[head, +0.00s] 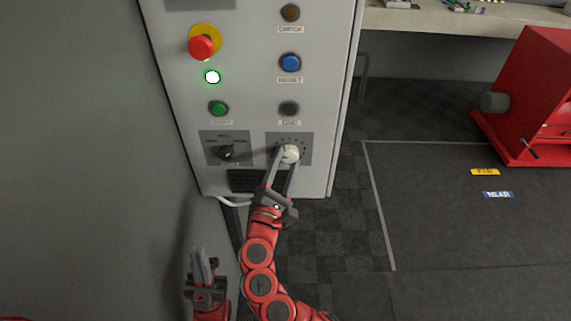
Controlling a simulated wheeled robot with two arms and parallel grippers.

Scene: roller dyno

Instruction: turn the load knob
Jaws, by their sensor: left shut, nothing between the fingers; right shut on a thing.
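The load knob (291,153) is a pale round knob on a dark dial plate with tick marks, low on the right of the grey control cabinet (249,88). My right gripper (283,163) reaches up from below and is shut on this knob. Its fingers cover the lower left part of the knob, so its pointer cannot be made out. My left gripper (200,262) is low at the left, apart from the cabinet, with its fingers pointing up. It is shut and empty.
A black selector switch (227,152) sits left of the knob. Above are a red emergency button (202,46), a lit green lamp (212,77), a green button (218,108) and a blue button (290,63). A red machine (537,95) stands at right. A wall closes the left side.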

